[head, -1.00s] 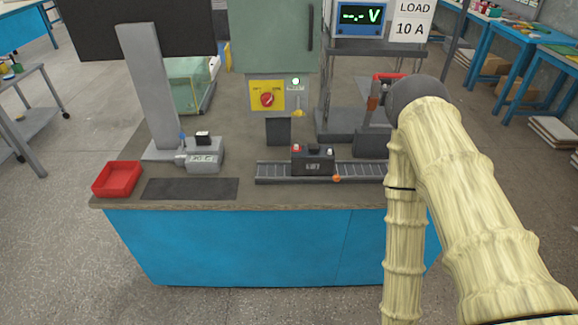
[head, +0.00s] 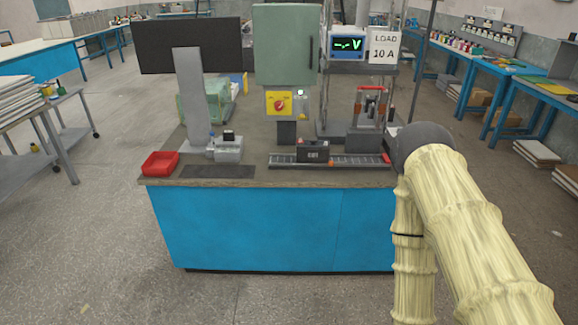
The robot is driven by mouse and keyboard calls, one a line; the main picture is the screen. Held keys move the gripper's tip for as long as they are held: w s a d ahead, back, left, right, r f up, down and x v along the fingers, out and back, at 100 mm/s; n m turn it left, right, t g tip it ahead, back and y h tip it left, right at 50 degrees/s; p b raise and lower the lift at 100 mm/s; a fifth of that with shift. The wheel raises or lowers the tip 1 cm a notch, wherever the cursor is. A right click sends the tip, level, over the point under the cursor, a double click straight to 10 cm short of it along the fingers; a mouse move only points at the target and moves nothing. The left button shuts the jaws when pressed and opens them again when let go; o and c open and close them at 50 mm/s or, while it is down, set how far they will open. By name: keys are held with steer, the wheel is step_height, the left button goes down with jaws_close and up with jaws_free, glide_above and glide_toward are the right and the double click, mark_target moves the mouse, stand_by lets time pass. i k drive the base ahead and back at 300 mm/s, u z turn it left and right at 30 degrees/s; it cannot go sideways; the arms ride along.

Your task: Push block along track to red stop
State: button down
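A dark battery-like block (head: 313,152) sits upright on the grey roller track (head: 345,161) near the bench's front edge. It has a red cap and a dark cap on top. The red stop (head: 386,159) shows at the track's right end, close to my arm in the picture. A small orange knob (head: 334,163) is on the track's front side, right of the block. My arm fills the right side of the view, wrapped in a pale sleeve. My gripper is not in view.
The blue bench (head: 260,228) carries a red tray (head: 160,164), a dark mat (head: 218,171), a small grey device (head: 229,149), a green cabinet (head: 286,45) and a red-handled clamp fixture (head: 370,105). Open floor lies before the bench. A cart (head: 65,140) stands at left.

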mark_target(312, 150)
steer(key=u, duration=1)
steer(key=i, duration=1.55)
steer(key=z, duration=0.8)
